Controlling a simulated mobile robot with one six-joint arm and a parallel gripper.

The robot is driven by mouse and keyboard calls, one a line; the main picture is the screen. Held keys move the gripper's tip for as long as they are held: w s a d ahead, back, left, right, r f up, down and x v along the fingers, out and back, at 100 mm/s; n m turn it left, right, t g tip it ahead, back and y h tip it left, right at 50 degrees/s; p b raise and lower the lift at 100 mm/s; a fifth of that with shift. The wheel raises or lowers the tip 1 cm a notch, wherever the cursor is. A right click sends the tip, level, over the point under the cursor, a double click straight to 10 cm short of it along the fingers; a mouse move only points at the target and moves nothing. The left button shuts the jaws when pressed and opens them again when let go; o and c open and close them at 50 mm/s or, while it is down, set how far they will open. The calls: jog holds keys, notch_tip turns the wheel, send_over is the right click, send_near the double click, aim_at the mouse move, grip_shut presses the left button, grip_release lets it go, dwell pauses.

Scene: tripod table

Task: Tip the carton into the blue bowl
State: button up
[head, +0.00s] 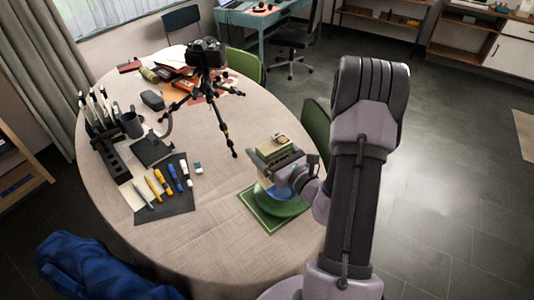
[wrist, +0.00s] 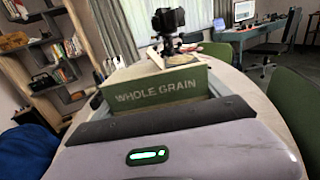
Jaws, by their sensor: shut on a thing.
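The carton is a green and tan box (head: 275,152) held over the right side of the round table. Its green face with the words WHOLE GRAIN (wrist: 165,87) fills the middle of the wrist view. My gripper (head: 288,166) is shut on the carton; the fingertips are largely hidden. The blue bowl (head: 264,185) shows only in part beneath the carton and gripper, which cover the rest. A round green dish (head: 284,208) shows around it on a green square mat (head: 265,223). I cannot tell whether anything is in the bowl.
A black camera on a tripod (head: 208,54) stands on the table (head: 225,250), its legs spread left of the carton. A dark mat (head: 180,205) with several pens lies at the left. Green chairs (head: 316,125) stand at the table's right edge. The front of the table is clear.

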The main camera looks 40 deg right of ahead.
jog(key=f, duration=0.1)
jog(key=f+m+b, duration=0.1)
jog(key=shift+a+f, duration=0.2)
jog(key=shift+f, duration=0.2)
dwell(0.4)
jog(key=shift+r+m+p, duration=0.15)
jog(key=shift+m+p, duration=0.15)
jog(key=shift+a+m, duration=0.15)
jog(key=shift+m, duration=0.25)
jog(key=shift+a+r+m+p, duration=0.15)
jog(key=shift+r+m+p, duration=0.05)
jog(key=shift+m+p, duration=0.55)
jog(key=shift+a+f+m+p, duration=0.15)
jog(key=shift+m+p, duration=0.75)
jog(key=shift+m, duration=0.65)
dwell(0.5)
